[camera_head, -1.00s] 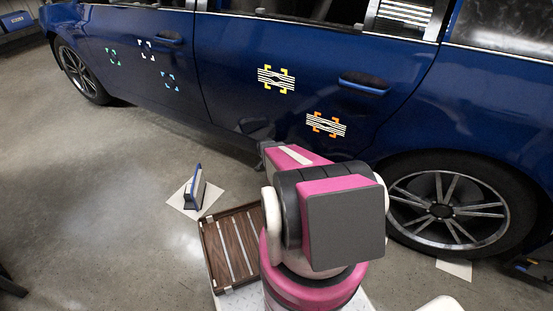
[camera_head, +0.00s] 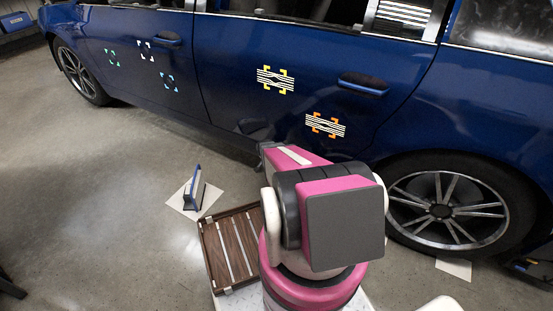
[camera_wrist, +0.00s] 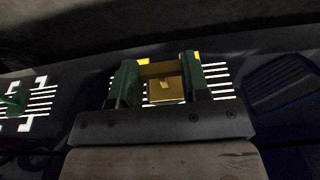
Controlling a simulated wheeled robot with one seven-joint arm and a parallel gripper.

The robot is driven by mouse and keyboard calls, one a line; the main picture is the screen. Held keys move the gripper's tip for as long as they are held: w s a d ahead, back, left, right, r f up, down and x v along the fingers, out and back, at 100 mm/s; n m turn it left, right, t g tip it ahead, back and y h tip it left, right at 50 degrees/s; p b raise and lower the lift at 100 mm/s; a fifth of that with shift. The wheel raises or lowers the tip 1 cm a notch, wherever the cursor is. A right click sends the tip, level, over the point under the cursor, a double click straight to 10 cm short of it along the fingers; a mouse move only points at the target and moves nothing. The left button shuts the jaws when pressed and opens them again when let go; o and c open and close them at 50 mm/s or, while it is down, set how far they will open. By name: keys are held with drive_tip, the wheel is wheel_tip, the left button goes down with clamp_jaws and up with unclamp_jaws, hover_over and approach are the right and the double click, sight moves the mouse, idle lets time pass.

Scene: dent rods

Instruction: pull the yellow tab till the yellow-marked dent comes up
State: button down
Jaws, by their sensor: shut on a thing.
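The yellow-marked dent (camera_head: 275,79) shows in the head view on the blue car door, framed by yellow corner marks. The black-and-white stripes over it look bent in the middle. In the wrist view, my gripper (camera_wrist: 158,82) has its two green fingers shut on a yellow tab (camera_wrist: 167,90). Yellow marks and white stripes show behind and beside the fingers. In the head view my arm hides the gripper and the tab.
An orange-marked striped patch (camera_head: 325,125) lies lower right on the door. Teal, white and light-blue corner marks are further left. A slatted wooden tray (camera_head: 207,250) and a blue-edged stand (camera_head: 195,188) are on the floor left of my arm. A striped patch (camera_wrist: 40,103) shows left in the wrist view.

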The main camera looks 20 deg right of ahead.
idle(0.4)
drive_tip(key=c, duration=0.5)
unclamp_jaws()
